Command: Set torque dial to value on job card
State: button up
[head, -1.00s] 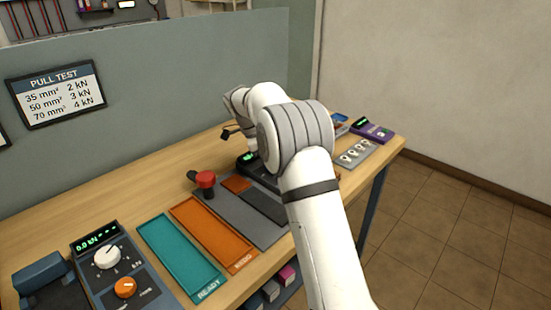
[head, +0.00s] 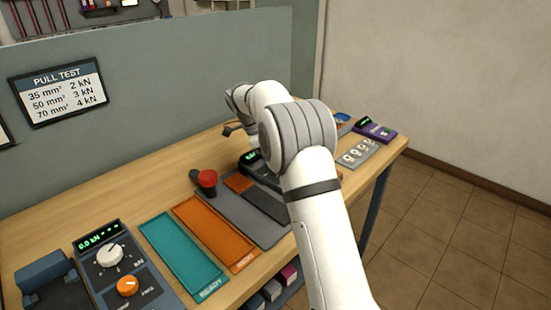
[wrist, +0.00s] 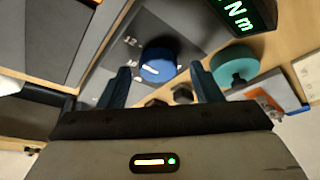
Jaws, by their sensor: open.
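The blue dial (wrist: 158,65) shows in the wrist view, with a white pointer line on its top and printed numbers, one reading 12, at its left. A green lit display (wrist: 238,15) reading N m is beside it; its value is cut off. My gripper (wrist: 160,72) is open, its two dark fingers on either side of the blue dial in the picture. I cannot tell whether they touch it. In the head view a black unit with a small green display (head: 250,156) is partly behind my arm. I cannot make out a job card.
A teal round knob (wrist: 235,66) is just right of the dial in the wrist view. In the head view, a red-topped knob (head: 207,178), an orange tray (head: 215,233), a teal tray (head: 180,255) and a pull tester (head: 112,262) are on the bench. A PULL TEST sign (head: 59,90) hangs behind.

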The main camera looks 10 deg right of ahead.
jog(key=v, duration=0.7)
jog(key=shift+p, duration=0.35)
jog(key=s+d+r+n+t+y+p, duration=0.1)
jog(key=s+d+r+n, duration=0.2)
jog(key=s, duration=0.4)
jog(key=s+r+n+y+p, duration=0.1)
jog(key=s+r+n, duration=0.1)
jog(key=s+n, duration=0.35)
jog(key=s+d+r+n+t+y+p, duration=0.1)
jog(key=s+d+r+n, duration=0.15)
jog(key=s, duration=0.45)
jog(key=s+f+n+p, duration=0.1)
jog(key=s+n, duration=0.3)
jog(key=s, duration=0.5)
jog(key=s+f+n+t+y+p, duration=0.1)
jog(key=s+f+n, duration=0.3)
jog(key=s, duration=0.6)
jog(key=shift+n, duration=0.5)
